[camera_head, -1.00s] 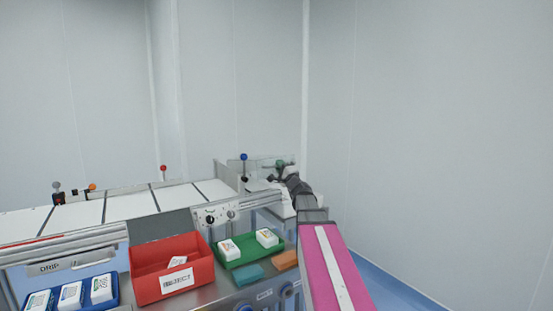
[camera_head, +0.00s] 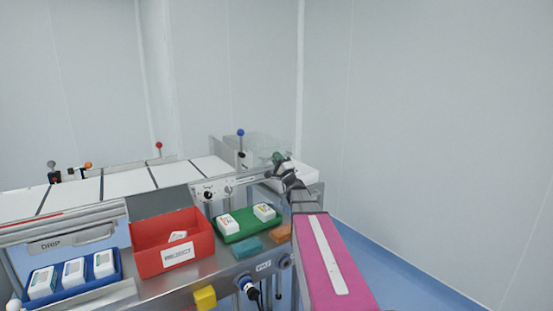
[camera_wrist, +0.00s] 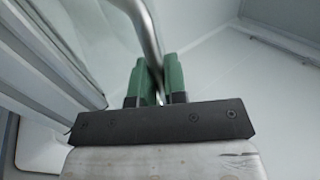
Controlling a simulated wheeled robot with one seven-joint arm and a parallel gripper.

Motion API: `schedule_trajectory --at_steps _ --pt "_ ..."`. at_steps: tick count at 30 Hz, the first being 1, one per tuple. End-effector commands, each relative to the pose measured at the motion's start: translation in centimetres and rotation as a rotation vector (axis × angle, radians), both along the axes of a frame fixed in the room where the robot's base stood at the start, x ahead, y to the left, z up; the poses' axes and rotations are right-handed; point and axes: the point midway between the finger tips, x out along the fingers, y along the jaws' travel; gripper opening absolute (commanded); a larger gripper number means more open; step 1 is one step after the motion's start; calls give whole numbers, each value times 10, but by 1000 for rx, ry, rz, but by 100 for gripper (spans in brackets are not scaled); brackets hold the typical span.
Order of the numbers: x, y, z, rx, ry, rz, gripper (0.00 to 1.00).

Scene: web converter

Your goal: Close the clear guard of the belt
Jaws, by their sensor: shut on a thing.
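The clear guard (camera_head: 258,145) is a see-through panel at the far right end of the white belt (camera_head: 130,178). It is faint against the wall, and its exact angle is hard to tell. My gripper (camera_head: 278,158), with green fingers, is at the guard's right front side in the head view. In the wrist view my gripper (camera_wrist: 158,80) is shut on a bent metal bar (camera_wrist: 145,30), which looks like the guard's handle. The clear panel (camera_wrist: 85,35) shows left of the bar.
A red reject bin (camera_head: 150,260), a green tray (camera_head: 247,228) with white packs and a blue tray (camera_head: 115,262) stand along the front. A blue-knobbed post (camera_head: 240,133) rises by the guard. Free blue floor (camera_head: 400,265) lies to the right.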

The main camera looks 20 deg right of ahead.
Motion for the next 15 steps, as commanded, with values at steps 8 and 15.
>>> schedule_trajectory --at_steps 8,15 --pt "2 1 -9 -7 24 -4 22" --pt "1 1 -7 -6 18 -3 36"
